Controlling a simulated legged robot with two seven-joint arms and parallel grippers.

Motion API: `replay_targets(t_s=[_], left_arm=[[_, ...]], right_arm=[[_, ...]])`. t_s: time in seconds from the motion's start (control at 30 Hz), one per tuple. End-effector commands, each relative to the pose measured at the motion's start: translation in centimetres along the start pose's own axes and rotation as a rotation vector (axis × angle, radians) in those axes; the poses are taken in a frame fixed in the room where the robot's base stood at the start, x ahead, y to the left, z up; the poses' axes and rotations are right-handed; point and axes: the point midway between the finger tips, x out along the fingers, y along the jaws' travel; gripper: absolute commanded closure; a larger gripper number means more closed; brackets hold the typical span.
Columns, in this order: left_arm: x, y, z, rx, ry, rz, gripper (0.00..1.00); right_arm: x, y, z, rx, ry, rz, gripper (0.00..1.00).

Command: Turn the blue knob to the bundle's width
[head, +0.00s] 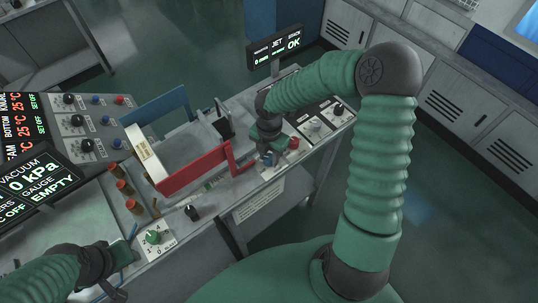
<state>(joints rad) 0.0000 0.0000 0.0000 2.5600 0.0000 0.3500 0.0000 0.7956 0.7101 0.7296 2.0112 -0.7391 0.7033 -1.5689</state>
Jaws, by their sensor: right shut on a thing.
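My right gripper (269,154) reaches down to the front right of the bench and is shut on the blue knob (267,159), which is mostly hidden by the fingers. The knob's pointer and setting cannot be read. A cream-edged block (146,158), possibly the bundle, stands at the left end of the tray between a red rail (196,169) and a blue plate (159,109). My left gripper (114,287) is low at the bottom left, away from the knob; its finger gap is unclear.
A red knob (293,143) sits just right of my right gripper. A green dial (153,237) and a black knob (192,213) are on the front edge. A display (275,46) reads JET STACK OK.

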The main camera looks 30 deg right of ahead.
Motion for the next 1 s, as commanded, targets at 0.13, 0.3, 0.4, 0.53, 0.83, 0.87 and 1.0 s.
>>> replay_targets(t_s=[0.13, 0.3, 0.4, 0.53, 0.83, 0.87, 1.0], left_arm=[[0.0, 0.0, 0.0, 0.000, 0.000, 0.000, 0.64], [-1.0, 0.0, -0.2, 0.000, 0.000, 0.000, 0.64], [-1.6, 0.0, -0.4, 0.000, 0.000, 0.000, 0.64], [-1.8, 0.0, -0.4, 0.000, 0.000, 0.000, 0.64], [-1.6, 0.0, -0.4, 0.000, 0.000, 0.000, 0.64], [-1.6, 0.0, -0.4, 0.000, 0.000, 0.000, 0.64], [-1.6, 0.0, -0.4, 0.000, 0.000, 0.000, 0.64]], right_arm=[[0.0, 0.1, 0.0, 0.000, 0.000, 0.001, 1.00], [-0.4, 0.1, -0.1, 0.116, 0.000, 0.000, 1.00], [-0.4, 0.1, -0.1, 0.268, 0.000, 0.000, 1.00], [-0.1, 0.1, -0.1, 0.385, 0.001, 0.001, 1.00], [0.0, 0.1, 0.0, 0.394, 0.001, 0.003, 0.63], [0.0, 0.1, 0.0, 0.394, 0.001, 0.003, 0.59], [0.0, 0.0, 0.0, 0.393, 0.001, 0.002, 0.46]])
